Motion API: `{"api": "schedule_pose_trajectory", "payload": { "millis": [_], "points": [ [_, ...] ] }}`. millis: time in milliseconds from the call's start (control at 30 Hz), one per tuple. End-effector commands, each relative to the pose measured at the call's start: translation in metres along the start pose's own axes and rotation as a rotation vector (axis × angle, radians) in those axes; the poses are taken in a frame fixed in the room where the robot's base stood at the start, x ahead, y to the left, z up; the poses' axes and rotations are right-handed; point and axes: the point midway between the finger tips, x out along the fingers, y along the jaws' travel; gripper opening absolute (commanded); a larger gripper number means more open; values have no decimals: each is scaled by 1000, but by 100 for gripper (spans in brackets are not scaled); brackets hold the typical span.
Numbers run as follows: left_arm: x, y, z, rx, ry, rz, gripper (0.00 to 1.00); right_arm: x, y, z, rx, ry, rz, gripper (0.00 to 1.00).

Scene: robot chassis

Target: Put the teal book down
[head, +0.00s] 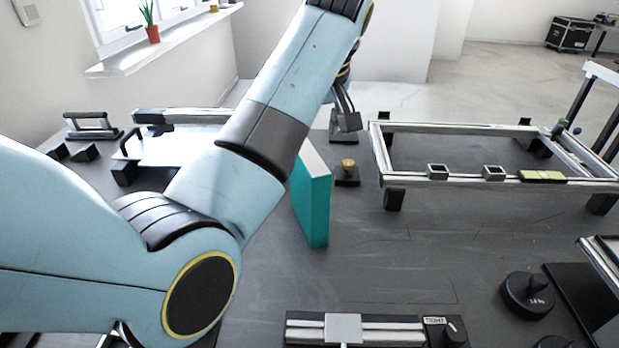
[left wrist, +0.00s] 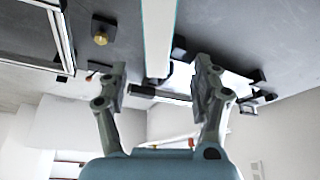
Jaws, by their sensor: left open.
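The teal book (head: 316,207) stands upright on the dark table in the middle of the head view, partly covered by my left arm. In the left wrist view the book (left wrist: 158,35) shows as a pale strip with thin teal edges, coming down from the top. My left gripper (head: 346,118) is beyond the book's far end in the head view. In the left wrist view my left gripper (left wrist: 158,75) is open, with one finger on each side of the book's line and clear gaps to both. My right gripper is not in view.
A metal frame (head: 480,126) stands at the right back. A small block with a brass knob (head: 347,172) is close to the book's right. A rail fixture (head: 365,330) lies at the front, a black round knob (head: 527,296) at the right.

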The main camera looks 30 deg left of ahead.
Motion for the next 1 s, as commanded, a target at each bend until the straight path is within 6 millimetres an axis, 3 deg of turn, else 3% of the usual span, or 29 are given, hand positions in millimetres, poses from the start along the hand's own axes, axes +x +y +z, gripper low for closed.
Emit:
{"api": "schedule_pose_trajectory", "payload": {
  "millis": [100,233,433,700,1000],
  "points": [
    [22,-2,1,2,-3,-6,65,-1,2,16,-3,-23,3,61],
    [41,-1,0,1,-2,-3,65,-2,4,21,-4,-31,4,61],
    [57,1,0,1,-2,-4,65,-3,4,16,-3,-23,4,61],
    [96,4,-1,0,-2,-3,65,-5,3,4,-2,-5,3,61],
    [100,5,-1,0,-2,-1,65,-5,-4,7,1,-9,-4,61]
  ]
}}
